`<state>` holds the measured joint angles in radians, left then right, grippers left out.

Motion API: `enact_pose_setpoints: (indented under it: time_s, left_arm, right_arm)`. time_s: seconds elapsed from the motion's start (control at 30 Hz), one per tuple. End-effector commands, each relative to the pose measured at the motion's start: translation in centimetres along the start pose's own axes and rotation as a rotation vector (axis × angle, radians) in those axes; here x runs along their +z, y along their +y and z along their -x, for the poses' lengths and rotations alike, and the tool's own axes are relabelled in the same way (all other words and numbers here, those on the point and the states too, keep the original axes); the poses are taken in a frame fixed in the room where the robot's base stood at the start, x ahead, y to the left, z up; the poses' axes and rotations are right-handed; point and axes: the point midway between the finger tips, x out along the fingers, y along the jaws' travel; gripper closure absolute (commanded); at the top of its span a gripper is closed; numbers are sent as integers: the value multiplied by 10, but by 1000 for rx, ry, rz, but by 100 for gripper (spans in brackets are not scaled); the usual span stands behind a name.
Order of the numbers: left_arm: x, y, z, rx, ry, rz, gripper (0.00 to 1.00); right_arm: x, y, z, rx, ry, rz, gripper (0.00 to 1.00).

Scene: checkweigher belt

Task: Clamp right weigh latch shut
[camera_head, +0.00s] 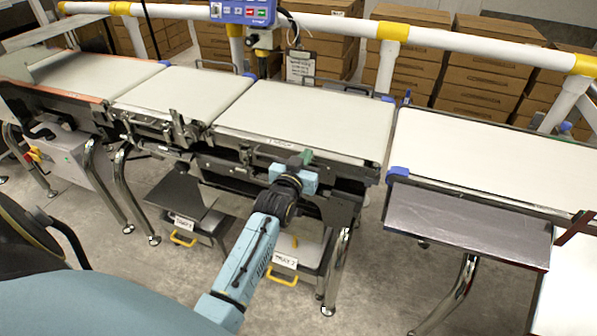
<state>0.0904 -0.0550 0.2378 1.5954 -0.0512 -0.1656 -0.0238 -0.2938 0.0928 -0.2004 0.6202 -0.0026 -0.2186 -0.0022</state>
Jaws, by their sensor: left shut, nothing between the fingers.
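The checkweigher's weigh belt (310,115) lies in the middle of the view, with a dark metal frame along its near side. My left gripper (300,165) is at this near side, under the belt's edge toward its right part. It is shut, with nothing seen held in it. A small green part (306,156) shows right at its tips and may be the right latch's handle; I cannot tell whether they touch. The latch body is hidden behind my gripper and wrist. A silver lever (178,125) stands up at the left joint of the belts. My right gripper is not in view.
An outfeed belt (490,160) lies to the right, with a grey metal shelf (470,218) in front. Trays with yellow handles (283,278) sit below the frame. A blue control panel (243,12) and white-yellow rail (470,45) stand behind, before stacked cartons (485,85).

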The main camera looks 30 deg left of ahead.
Motion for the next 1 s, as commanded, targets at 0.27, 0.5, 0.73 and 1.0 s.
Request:
enact_pose_setpoints:
  time_s: [0.27,0.5,0.73,1.0]
  left_arm:
    - [36,0,15,0,-6,0,100]
    - [38,0,16,0,-4,1,100]
    - [38,0,17,0,-3,0,100]
    - [43,1,17,2,42,0,100]
  right_arm:
    - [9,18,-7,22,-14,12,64]
    - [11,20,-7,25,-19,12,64]
    - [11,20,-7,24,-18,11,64]
    - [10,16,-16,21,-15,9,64]
